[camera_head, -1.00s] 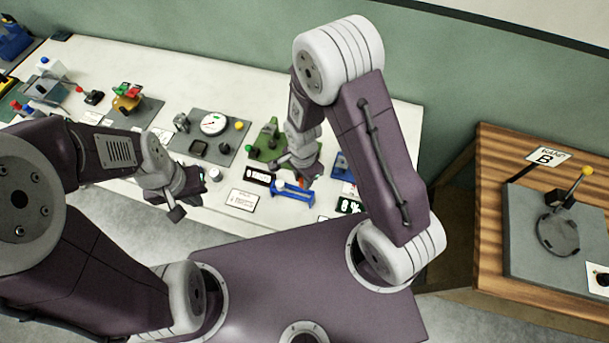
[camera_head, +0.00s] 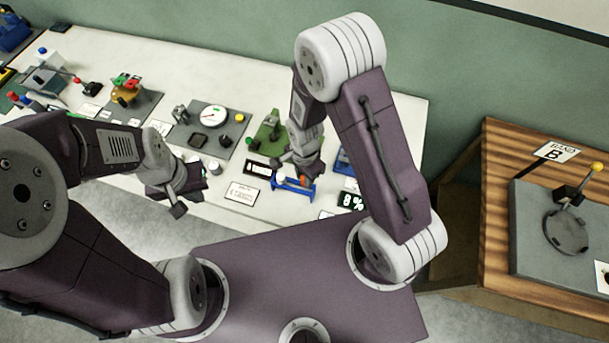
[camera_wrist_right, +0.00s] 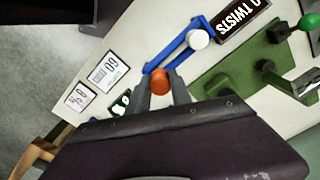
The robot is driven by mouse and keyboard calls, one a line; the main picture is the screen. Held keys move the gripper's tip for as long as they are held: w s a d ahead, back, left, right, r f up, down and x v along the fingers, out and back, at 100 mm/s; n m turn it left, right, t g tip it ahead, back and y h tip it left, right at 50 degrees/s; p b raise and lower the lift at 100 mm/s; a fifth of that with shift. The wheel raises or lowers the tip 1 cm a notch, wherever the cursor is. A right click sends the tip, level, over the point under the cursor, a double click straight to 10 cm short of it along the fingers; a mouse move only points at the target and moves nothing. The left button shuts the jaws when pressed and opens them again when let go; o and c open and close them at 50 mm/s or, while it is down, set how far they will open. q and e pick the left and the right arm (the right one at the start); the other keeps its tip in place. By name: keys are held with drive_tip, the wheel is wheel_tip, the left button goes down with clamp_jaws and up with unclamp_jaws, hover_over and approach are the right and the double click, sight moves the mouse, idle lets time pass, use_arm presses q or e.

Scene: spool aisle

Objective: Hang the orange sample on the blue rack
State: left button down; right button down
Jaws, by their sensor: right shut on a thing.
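The orange sample (camera_wrist_right: 159,82) is a small round piece held between the two fingers of my right gripper (camera_wrist_right: 161,91). The blue rack (camera_wrist_right: 178,46) is a low bar frame on the white table, just beyond the fingertips in the wrist view. A white sample (camera_wrist_right: 198,39) is at the rack's far part. In the head view, my right gripper (camera_head: 304,172) is over the right part of the blue rack (camera_head: 290,193), with the orange sample (camera_head: 304,182) there. I cannot tell whether the sample touches the rack. My left gripper (camera_head: 178,204) is away to the left, near the table's front edge; its fingers are unclear.
Behind the rack stands a green fixture (camera_head: 268,136); a grey gauge board (camera_head: 207,128) is left of it. Labels (camera_head: 242,192) lie along the front edge. A wooden table (camera_head: 495,200) with a grey plate is at the right.

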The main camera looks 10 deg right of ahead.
drive_tip(key=shift+f+b, duration=1.7)
drive_tip(key=shift+f, duration=0.6)
drive_tip(key=c, duration=1.1)
unclamp_jaws()
drive_tip(key=shift+r, duration=0.1)
wheel_tip(320, 180, up, 9)
drive_tip(key=shift+r, duration=0.1)
